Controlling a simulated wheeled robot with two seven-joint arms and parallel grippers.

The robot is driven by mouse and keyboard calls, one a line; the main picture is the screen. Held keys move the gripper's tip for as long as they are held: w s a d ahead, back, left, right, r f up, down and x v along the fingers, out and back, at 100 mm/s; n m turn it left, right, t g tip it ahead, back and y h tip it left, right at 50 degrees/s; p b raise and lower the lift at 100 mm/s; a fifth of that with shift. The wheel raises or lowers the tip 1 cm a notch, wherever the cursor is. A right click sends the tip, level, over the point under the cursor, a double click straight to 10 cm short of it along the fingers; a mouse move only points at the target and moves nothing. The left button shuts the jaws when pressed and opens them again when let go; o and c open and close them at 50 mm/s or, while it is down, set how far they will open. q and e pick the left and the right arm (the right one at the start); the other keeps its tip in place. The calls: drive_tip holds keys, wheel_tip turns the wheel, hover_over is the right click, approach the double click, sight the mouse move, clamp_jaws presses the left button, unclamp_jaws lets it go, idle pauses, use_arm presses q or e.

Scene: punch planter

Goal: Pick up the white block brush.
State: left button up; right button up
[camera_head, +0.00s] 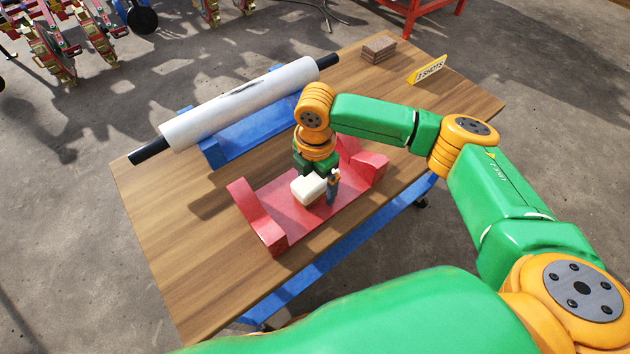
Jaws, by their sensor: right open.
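The white block brush (307,189) is at the red cradle (290,200) on the wooden table. My right gripper (325,188) is open and points down at it. One dark finger shows close against the right side of the white block. The other finger is hidden, so I cannot tell whether the block lies between the fingers or touches them. The lower part of the brush and its contact with the cradle are also unclear. My left gripper is not in view.
A white roller (235,103) with black ends rests on a blue stand (256,138) behind the cradle. A small brown block (378,48) and a yellow-edged sign (427,69) stand at the far right. The wooden tabletop (185,265) is bare at the front left.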

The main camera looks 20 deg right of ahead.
drive_tip(key=shift+f, duration=0.15)
clamp_jaws()
